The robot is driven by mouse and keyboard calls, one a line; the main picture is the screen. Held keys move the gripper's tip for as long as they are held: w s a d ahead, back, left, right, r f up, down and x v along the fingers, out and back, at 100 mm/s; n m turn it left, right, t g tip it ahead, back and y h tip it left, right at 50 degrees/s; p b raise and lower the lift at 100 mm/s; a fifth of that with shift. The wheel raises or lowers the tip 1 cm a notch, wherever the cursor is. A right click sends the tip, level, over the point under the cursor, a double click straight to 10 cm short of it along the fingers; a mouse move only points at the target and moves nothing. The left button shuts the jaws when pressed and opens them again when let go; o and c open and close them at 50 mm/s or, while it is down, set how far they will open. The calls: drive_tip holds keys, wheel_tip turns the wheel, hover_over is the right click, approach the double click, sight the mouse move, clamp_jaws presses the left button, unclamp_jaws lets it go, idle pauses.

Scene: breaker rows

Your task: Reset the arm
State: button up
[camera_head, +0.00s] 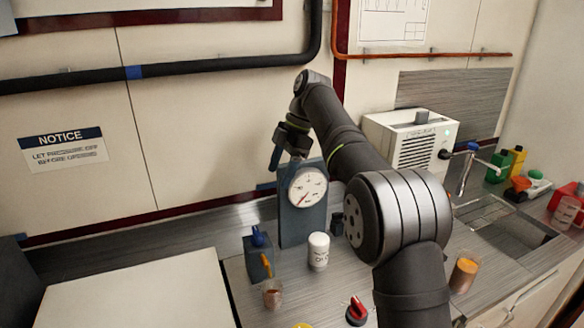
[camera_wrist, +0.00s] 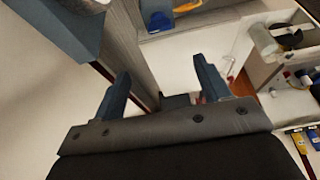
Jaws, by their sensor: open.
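My gripper (camera_head: 284,168) hangs at the end of my raised, bent arm, just above and left of a round white dial gauge (camera_head: 307,187) on a blue-grey upright panel. In the wrist view my gripper (camera_wrist: 160,82) shows its two blue fingers spread wide apart with nothing between them. In the head view my arm crosses the middle of the scene and hides part of the counter behind it. I cannot tell whether a finger touches the panel.
A white bottle (camera_head: 318,251), a blue-topped dark box (camera_head: 258,257), a small brown cup (camera_head: 272,294) and a red-handled item (camera_head: 356,311) stand in front of the gauge. A white vented box (camera_head: 411,140) and a sink (camera_head: 505,224) are right. A pale surface (camera_head: 140,295) at left is clear.

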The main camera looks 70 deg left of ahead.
sight(257, 232)
idle(0.3)
drive_tip(key=x, duration=1.7)
drive_tip(key=shift+s+f, duration=0.15)
drive_tip(key=shift+f, duration=0.05)
drive_tip(key=shift+s+d+f, duration=0.1)
drive_tip(key=shift+f, duration=0.05)
drive_tip(key=shift+d+r+m+y, duration=0.1)
drive_tip(key=shift+m+y, duration=0.1)
drive_tip(key=shift+m, duration=0.3)
drive_tip(key=shift+r+m+y, duration=0.15)
drive_tip(key=shift+m+y, duration=0.05)
drive_tip(key=shift+m, duration=0.3)
drive_tip(key=m+y, duration=0.1)
drive_tip(key=m, duration=0.2)
drive_tip(key=m+t+y, duration=0.1)
drive_tip(key=m, duration=0.2)
drive_tip(key=shift+d, duration=0.1)
drive_tip(key=m+t+y, duration=0.1)
drive_tip(key=m, duration=0.3)
drive_tip(key=shift+s+m, duration=0.1)
drive_tip(key=shift+m, duration=0.3)
drive_tip(key=shift+m+t+y, duration=0.3)
drive_tip(key=shift+m+t, duration=0.7)
drive_tip(key=shift+m, duration=1.1)
